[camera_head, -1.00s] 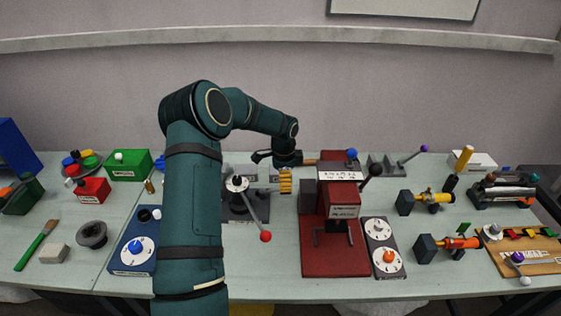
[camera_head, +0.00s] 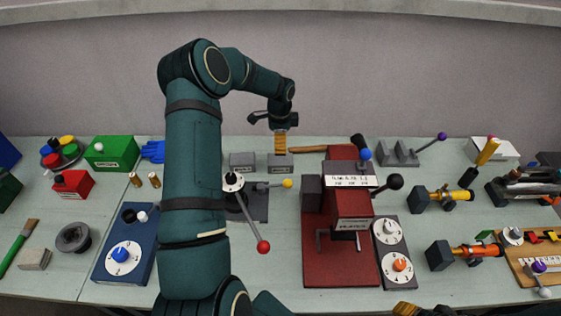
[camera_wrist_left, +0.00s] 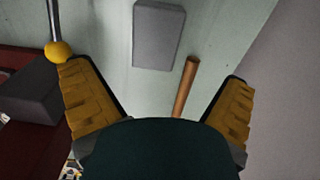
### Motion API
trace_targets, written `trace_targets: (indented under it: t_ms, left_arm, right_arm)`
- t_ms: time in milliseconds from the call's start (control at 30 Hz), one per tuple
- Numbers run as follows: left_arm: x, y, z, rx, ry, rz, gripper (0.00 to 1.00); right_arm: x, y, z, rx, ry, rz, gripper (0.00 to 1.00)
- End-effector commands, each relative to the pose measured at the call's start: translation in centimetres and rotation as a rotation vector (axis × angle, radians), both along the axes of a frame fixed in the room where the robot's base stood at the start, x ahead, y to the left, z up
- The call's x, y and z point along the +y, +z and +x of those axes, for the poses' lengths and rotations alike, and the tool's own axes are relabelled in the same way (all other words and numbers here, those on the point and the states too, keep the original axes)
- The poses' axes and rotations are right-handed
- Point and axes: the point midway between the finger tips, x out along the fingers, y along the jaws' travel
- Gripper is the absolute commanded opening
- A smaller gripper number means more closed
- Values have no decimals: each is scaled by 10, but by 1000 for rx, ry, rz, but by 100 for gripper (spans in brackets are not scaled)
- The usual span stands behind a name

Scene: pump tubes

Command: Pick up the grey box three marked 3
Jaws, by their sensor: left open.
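Two grey boxes stand at the back of the table in the head view, a left one (camera_head: 242,162) and a right one (camera_head: 281,165). Their marks are too small to read. My left gripper (camera_head: 280,153) points down at the right box, its fingers overlapping the box's top edge in the picture. Part of my right gripper (camera_head: 420,309) seems to show at the bottom edge.
A wooden handle (camera_head: 308,149) lies right of the right box, and also shows in the wrist view (camera_wrist_left: 186,88). A lever with a yellow ball (camera_head: 287,183) stands in front. A red press (camera_head: 340,265) is to the right, a green box (camera_head: 110,153) to the left.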

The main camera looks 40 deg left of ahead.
Motion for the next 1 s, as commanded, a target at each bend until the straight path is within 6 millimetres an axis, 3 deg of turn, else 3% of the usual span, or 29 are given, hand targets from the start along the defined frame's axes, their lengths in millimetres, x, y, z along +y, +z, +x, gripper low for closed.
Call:
trace_targets:
  t_ms: [100, 233, 567, 833, 1000]
  left_arm:
    - [0, -26, -1, 4, 0, -2, 100]
    - [0, -44, -1, 2, 1, -2, 100]
    - [-2, -64, -2, 1, 0, -1, 100]
    - [-6, -101, -4, 2, 0, -1, 100]
    - [-5, -107, -4, 0, 1, 0, 100]
  right_arm:
    - [0, -1, 0, 0, 0, 0, 47]
    - [0, -1, 0, 0, 0, 0, 47]
    - [0, 0, 0, 0, 0, 0, 47]
    - [0, 2, 0, 0, 0, 1, 47]
    - [0, 2, 0, 0, 0, 1, 47]
